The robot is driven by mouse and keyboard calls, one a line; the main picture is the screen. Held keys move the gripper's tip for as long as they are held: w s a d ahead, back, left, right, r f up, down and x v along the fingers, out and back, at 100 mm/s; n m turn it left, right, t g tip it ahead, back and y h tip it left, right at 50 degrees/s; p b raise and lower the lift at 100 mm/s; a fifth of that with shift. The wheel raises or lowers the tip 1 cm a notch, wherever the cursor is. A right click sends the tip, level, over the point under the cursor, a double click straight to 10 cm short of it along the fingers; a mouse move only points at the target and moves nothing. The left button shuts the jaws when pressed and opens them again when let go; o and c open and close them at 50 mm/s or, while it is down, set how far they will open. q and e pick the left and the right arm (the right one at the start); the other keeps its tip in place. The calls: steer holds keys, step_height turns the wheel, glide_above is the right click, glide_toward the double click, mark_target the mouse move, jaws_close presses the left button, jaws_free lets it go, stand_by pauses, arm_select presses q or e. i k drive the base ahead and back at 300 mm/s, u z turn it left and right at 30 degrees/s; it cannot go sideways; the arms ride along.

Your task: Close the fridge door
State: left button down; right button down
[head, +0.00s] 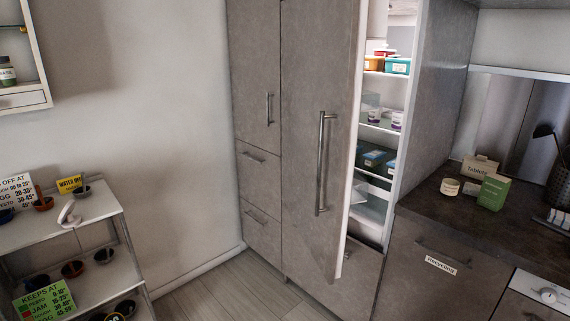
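The fridge door (305,130) is a tall grey panel with a long vertical metal handle (322,163). It stands partly open, with its free edge on the right swung out toward me. The rest of the interior is hidden behind the door. Neither of my grippers shows in the head view.
A dark counter (440,206) at the right holds a green box (494,191) and a Tablets box (480,167). A white shelf unit (100,207) with bowls and signs stands at the left. The floor (215,293) before the cabinets is clear.

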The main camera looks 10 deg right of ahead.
mark_target(323, 45)
steer(key=u, duration=1)
steer(key=i, duration=1.05)
steer(key=z, duration=0.65)
